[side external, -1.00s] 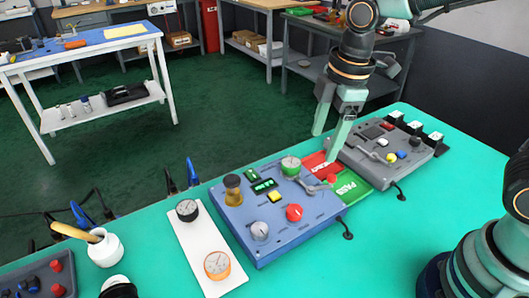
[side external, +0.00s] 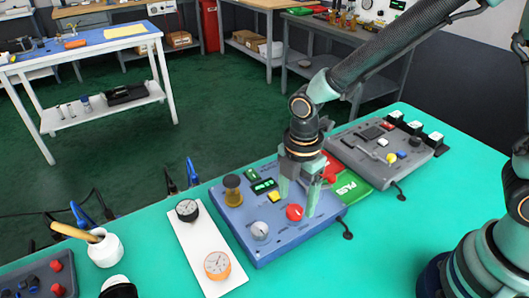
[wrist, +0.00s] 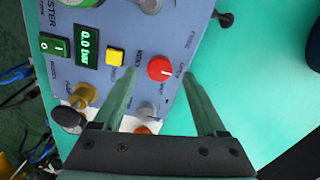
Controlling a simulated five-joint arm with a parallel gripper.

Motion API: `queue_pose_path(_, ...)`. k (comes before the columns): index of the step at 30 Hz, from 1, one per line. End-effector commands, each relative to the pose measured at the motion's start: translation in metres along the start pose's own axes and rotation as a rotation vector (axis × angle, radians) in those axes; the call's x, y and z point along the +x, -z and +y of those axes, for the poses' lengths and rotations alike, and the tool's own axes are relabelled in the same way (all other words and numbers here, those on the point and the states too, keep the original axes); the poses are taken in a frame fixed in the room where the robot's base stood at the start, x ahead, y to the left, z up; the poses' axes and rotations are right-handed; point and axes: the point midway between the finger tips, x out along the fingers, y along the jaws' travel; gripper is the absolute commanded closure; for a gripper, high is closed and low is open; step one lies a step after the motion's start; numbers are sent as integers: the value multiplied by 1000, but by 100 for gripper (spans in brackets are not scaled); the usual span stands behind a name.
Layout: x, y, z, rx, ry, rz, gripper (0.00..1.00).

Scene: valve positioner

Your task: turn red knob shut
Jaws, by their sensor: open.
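The red knob (side external: 294,212) sits on the blue panel (side external: 262,247), right of the silver knob. It also shows in the wrist view (wrist: 161,69), with a small white mark on its face; small lettering surrounds it. My gripper (side external: 297,203) points down over the panel with its fingers spread. In the wrist view my gripper (wrist: 159,74) has one fingertip to each side of the red knob in the picture, with gaps on both sides. How high the tips are above the panel I cannot tell.
A yellow button (wrist: 114,56) and a display (wrist: 88,46) reading 0.0 bar are close by. A silver knob (side external: 260,230) and brass knob (side external: 232,190) share the panel. A green PASS pad (side external: 347,188) and grey panel (side external: 385,162) lie right. Bare table is in front.

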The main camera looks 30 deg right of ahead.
Motion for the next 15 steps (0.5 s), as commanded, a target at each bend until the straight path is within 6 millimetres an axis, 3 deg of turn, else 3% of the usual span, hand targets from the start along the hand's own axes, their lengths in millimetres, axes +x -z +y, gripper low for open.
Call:
queue_pose_path(6,22,0,0,1,1,0,26)
queue_pose_path(15,26,0,0,1,-1,0,26)
